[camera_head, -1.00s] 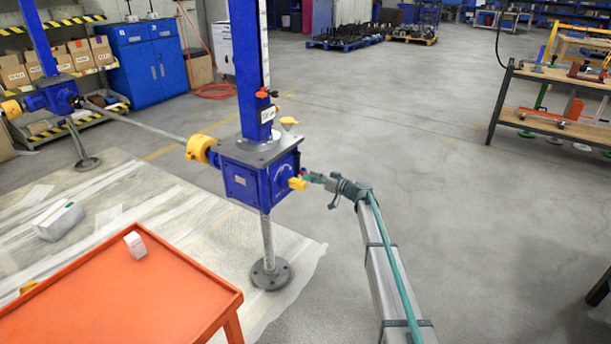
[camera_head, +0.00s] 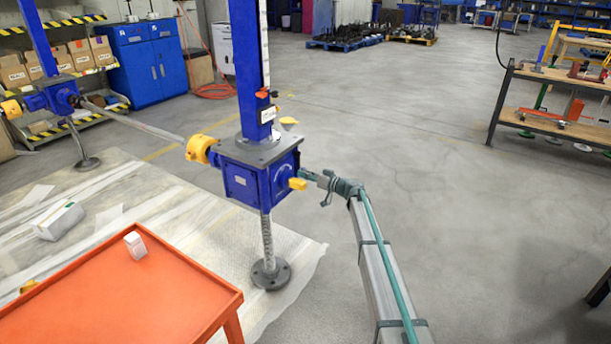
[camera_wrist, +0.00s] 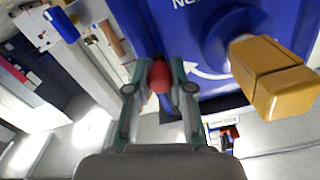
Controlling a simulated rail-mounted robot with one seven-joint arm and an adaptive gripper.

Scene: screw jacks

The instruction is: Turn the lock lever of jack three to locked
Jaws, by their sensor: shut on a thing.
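The near blue jack (camera_head: 258,170) stands upright on a thin post, with a yellow block (camera_head: 297,184) on its right face. In the wrist view its blue housing (camera_wrist: 220,25) fills the upper right, with a curved white arrow and the yellow block (camera_wrist: 275,80). My gripper (camera_head: 304,174) reaches the jack's right side from the right. In the wrist view my gripper (camera_wrist: 160,82) is shut on a red knob (camera_wrist: 160,77) at the jack face, one finger on each side. The lever behind the knob is mostly hidden. Its lock marking cannot be read.
A yellow coupling (camera_head: 201,149) and shaft (camera_head: 140,125) link this jack to another blue jack (camera_head: 52,97) at left. An orange table (camera_head: 105,300) stands front left with a small white box (camera_head: 135,244). The floor at right is open up to a workbench (camera_head: 560,100).

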